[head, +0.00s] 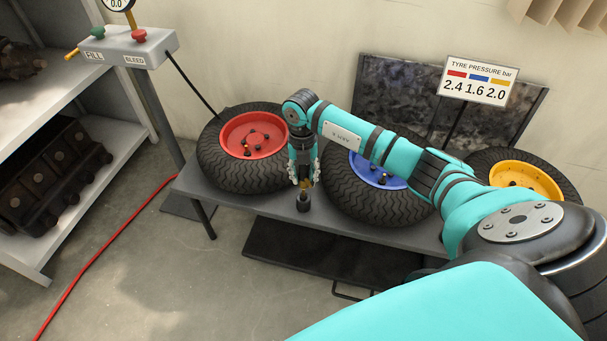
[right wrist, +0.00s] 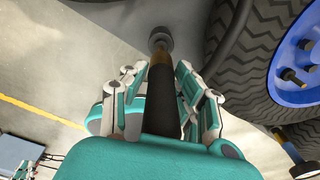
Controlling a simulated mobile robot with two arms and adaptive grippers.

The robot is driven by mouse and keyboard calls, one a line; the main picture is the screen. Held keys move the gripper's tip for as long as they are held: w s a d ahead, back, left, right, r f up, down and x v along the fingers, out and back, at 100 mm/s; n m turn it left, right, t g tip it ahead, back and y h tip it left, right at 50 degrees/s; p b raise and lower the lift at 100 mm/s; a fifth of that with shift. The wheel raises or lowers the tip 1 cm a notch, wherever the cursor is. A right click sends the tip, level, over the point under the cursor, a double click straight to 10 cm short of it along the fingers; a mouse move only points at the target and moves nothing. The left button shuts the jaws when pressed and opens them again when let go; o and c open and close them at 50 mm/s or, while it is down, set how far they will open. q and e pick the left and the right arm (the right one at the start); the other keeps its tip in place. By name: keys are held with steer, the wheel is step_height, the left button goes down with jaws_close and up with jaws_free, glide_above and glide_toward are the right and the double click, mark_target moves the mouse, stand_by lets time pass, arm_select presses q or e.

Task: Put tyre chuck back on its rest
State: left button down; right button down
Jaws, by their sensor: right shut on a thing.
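My right gripper (head: 304,178) points down in front of the bench, between the red-hubbed wheel and the blue-hubbed wheel. It is shut on the tyre chuck (head: 303,201), whose dark end and brass part show below the fingers. In the right wrist view the chuck (right wrist: 161,98) runs between the fingers (right wrist: 165,95): a black handle, a brass collar and a round grey head at the far end. The head is apart from the tyres in that view. I cannot identify the chuck's rest for sure. My left gripper is not in view.
A grey console (head: 125,50) with a gauge, a green and a red knob and a yellow peg (head: 72,54) stands at upper left. The bench (head: 270,203) bears wheels with red (head: 253,137), blue (head: 367,172) and yellow (head: 520,178) hubs. A red hose (head: 110,238) crosses the floor.

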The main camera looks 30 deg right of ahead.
mark_target(303, 190)
steer(key=shift+f, duration=0.45)
steer(key=shift+f+b, duration=0.25)
steer(key=shift+b, duration=0.1)
steer(key=shift+f+b, duration=0.3)
steer(key=shift+f, duration=0.15)
steer(key=shift+f+b, duration=0.35)
steer(key=shift+f, duration=0.25)
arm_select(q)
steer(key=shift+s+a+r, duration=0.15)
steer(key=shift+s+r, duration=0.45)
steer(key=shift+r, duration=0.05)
arm_select(e)
steer(key=shift+f, duration=0.1)
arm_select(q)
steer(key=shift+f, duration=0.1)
arm_select(e)
steer(key=shift+f, duration=0.15)
steer(key=shift+f, duration=0.35)
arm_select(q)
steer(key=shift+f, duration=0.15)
